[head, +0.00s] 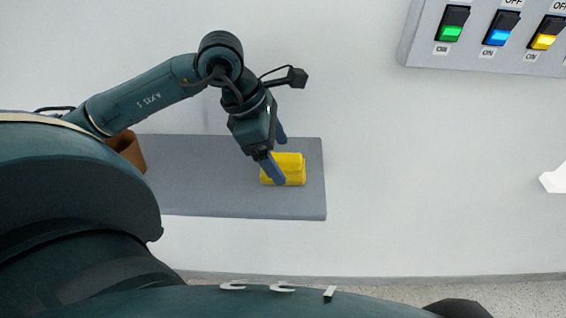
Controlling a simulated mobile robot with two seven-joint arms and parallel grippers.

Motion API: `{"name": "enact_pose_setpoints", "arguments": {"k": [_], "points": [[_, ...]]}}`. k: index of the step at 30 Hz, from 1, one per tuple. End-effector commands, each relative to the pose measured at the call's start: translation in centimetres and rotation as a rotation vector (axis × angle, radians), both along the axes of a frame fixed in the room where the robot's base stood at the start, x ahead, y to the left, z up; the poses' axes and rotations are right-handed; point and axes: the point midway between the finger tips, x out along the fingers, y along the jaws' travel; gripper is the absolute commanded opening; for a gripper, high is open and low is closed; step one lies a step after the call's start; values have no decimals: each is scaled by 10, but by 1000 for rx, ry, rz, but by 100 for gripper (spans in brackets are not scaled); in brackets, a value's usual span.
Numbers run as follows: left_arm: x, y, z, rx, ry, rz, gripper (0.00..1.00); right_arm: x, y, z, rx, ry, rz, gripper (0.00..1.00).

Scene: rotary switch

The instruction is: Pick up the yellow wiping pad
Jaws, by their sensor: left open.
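The yellow wiping pad (294,168) lies near the right end of a grey board (215,198). My left gripper (277,160) is at the pad, pointing down toward it. Its jaws are open. One blue-grey finger covers the pad's left part, and the other finger shows just above the pad's top edge in the picture. I cannot tell whether the fingers touch the pad. My right gripper is not in view.
A brown container (127,151) stands at the board's left end, partly hidden by my arm. A switch panel (490,55) with green, blue and yellow lit switches is at the upper right. A white object (553,179) shows at the right edge. The surface right of the board is clear.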

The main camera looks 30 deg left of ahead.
Motion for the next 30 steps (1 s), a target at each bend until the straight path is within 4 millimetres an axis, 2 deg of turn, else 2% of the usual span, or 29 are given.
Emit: {"name": "enact_pose_setpoints", "arguments": {"k": [1,6,14,30], "points": [[1,-5,-5,-5,4,-1,80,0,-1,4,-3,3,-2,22],[5,-10,-23,-2,1,0,80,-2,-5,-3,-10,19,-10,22],[6,-10,-25,0,-1,0,80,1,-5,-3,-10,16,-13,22],[6,-10,-25,0,-1,0,36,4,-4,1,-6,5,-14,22]]}}
